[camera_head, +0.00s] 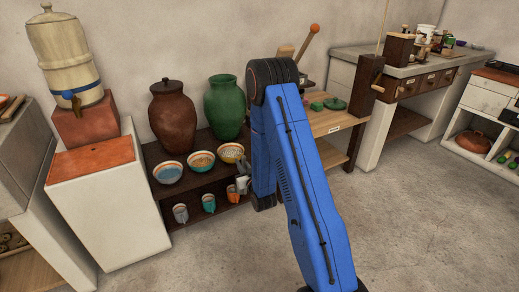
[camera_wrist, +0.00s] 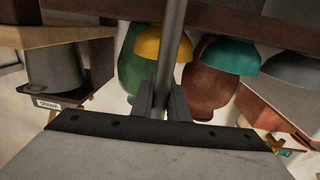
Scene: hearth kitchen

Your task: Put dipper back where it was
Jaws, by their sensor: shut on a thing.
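In the wrist view my gripper (camera_wrist: 164,106) is shut on a thin grey rod, the handle of the dipper (camera_wrist: 175,45). The rod runs up out of the picture, and its far end is hidden. In the head view my gripper (camera_head: 243,182) is at the right front of the dark shelf (camera_head: 187,223), partly hidden by my blue arm. Three small cups are at the shelf's lower level: grey (camera_head: 180,213), teal (camera_head: 208,203) and orange (camera_head: 232,193). The orange cup is close beside my gripper; I cannot tell whether it belongs to the held dipper.
Three patterned bowls (camera_head: 201,161) stand in a row on the shelf top. Behind them stand a brown jar (camera_head: 172,116) and a green jar (camera_head: 224,106). A white cabinet (camera_head: 108,200) is left of the shelf, a wooden table (camera_head: 335,119) right. The floor in front is clear.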

